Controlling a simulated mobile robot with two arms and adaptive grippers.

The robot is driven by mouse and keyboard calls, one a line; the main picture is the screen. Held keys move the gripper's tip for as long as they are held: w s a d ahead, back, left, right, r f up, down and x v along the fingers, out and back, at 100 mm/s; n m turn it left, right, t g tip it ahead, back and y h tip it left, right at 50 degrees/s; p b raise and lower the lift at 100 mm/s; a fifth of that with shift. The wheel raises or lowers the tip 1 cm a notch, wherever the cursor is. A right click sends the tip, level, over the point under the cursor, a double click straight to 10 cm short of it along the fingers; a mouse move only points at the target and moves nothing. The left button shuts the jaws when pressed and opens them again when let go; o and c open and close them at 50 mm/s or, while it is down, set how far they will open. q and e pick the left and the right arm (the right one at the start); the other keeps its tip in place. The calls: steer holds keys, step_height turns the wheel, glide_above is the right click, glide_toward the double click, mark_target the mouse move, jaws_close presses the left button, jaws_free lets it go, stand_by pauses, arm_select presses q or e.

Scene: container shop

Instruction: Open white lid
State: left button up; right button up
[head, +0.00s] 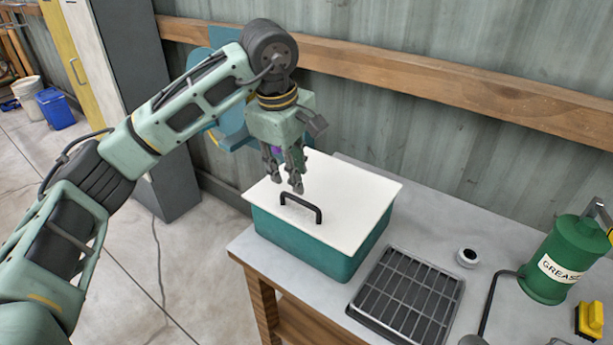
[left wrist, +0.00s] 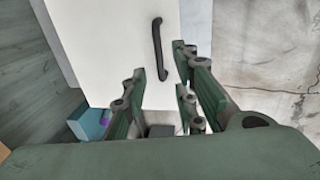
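The white lid (head: 340,205) lies flat on a green box (head: 310,250) on the workbench. A black arched handle (head: 302,207) stands on the lid. My left gripper (head: 289,178) is above the lid, fingers pointing down, a little behind the handle and apart from it. In the left wrist view the white lid (left wrist: 115,45) fills the upper middle and the handle (left wrist: 160,50) lies beyond the fingertips. The left gripper (left wrist: 160,80) is open there, with nothing between its fingers. My right gripper is in neither view.
On the workbench (head: 400,225) a black grated tray (head: 408,298) lies right of the box. A small round white-rimmed item (head: 467,257), a green grease can (head: 556,262) and a yellow item (head: 590,319) are further right. A wooden rail (head: 420,75) runs along the wall behind.

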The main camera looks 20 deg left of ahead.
mark_target(300, 199)
arm_select(q)
steer(key=f, duration=0.2)
steer(key=w+f+p, duration=0.1)
steer(key=f, duration=0.3)
steer(key=shift+w+d+f+p, duration=0.2)
steer(key=shift+d+f+p, duration=0.05)
steer(key=shift+f+p, duration=0.1)
steer(key=shift+w+f, duration=0.2)
steer(key=shift+f, duration=0.25)
steer(key=shift+s, duration=0.15)
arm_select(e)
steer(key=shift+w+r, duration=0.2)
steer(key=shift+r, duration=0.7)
arm_select(q)
steer(key=shift+c, duration=0.4)
steer(key=shift+r, duration=0.1)
jaws_close()
